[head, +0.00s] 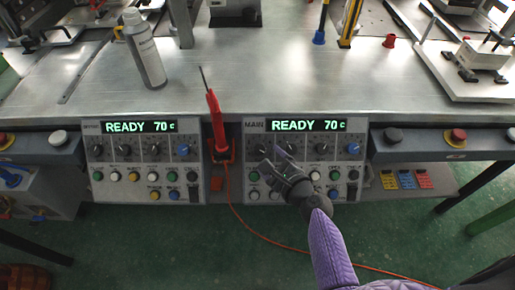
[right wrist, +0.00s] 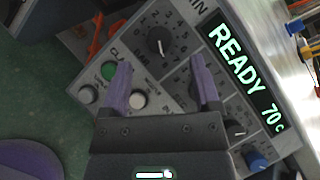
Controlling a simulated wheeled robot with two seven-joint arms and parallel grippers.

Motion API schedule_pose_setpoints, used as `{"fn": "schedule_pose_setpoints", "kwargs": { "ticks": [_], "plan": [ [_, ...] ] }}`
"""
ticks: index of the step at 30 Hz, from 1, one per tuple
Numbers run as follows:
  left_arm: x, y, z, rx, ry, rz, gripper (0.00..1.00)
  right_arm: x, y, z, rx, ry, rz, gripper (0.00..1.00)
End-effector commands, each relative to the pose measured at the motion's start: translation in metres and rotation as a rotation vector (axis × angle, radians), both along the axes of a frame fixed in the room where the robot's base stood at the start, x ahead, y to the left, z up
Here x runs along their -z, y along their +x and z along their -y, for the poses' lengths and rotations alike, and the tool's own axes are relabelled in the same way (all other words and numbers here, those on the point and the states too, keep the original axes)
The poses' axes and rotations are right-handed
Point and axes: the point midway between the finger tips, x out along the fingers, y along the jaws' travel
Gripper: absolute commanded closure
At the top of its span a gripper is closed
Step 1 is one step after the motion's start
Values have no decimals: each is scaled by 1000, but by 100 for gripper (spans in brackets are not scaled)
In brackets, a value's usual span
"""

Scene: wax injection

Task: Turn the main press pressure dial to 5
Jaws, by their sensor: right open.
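The main press panel (head: 248,172) is on the front of the bench, right of centre, and its display (head: 306,125) reads READY 70 C. A row of dark dials and one blue dial (head: 352,149) sits below the display. My right gripper (head: 271,158) is open in front of the panel's left dials. In the right wrist view a black dial (right wrist: 160,41) with a white pointer shows just beyond the gap between the purple fingers. Another dial is partly hidden behind the right finger. My left gripper is not in view.
A similar second panel (head: 112,165) is to the left. A red tool (head: 216,122) stands between the panels, its orange cable (head: 238,217) hanging down. Coloured buttons, such as a green one (right wrist: 108,70), lie close to the fingers.

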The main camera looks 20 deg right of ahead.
Motion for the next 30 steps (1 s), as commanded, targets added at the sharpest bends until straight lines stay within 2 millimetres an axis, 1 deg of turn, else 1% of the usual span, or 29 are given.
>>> {"fn": "schedule_pose_setpoints", "kwargs": {
  "ticks": [1, 3, 6, 9, 17, 18, 20, 21, 23, 24, 26, 27, 28, 30],
  "plan": [
    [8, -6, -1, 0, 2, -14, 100, 8, 11, -3, -1, 0, -1, 20],
    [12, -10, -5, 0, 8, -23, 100, 12, 24, -5, -1, -1, 0, 20],
    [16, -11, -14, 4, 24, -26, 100, 15, 36, -8, 0, -1, -1, 20],
    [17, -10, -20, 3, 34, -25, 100, 15, 42, -9, 0, -2, -2, 20],
    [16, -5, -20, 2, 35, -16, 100, 15, 43, -10, -1, -4, -2, 20],
    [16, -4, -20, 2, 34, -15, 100, 15, 43, -10, -1, -4, -2, 29],
    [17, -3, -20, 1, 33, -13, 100, 15, 43, -10, -1, -4, -2, 41],
    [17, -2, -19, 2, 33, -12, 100, 15, 43, -10, -2, -5, -2, 50],
    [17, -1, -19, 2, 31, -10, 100, 15, 43, -10, -2, -5, -2, 63],
    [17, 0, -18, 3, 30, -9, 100, 15, 43, -10, -2, -5, -2, 71],
    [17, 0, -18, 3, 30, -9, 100, 15, 43, -10, -2, -5, -2, 84],
    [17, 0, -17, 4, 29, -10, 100, 15, 43, -10, -2, -5, -2, 92],
    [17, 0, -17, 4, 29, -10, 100, 15, 43, -10, -2, -5, -2, 99],
    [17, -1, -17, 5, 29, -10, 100, 15, 43, -10, -2, -5, -2, 100]
  ]
}}
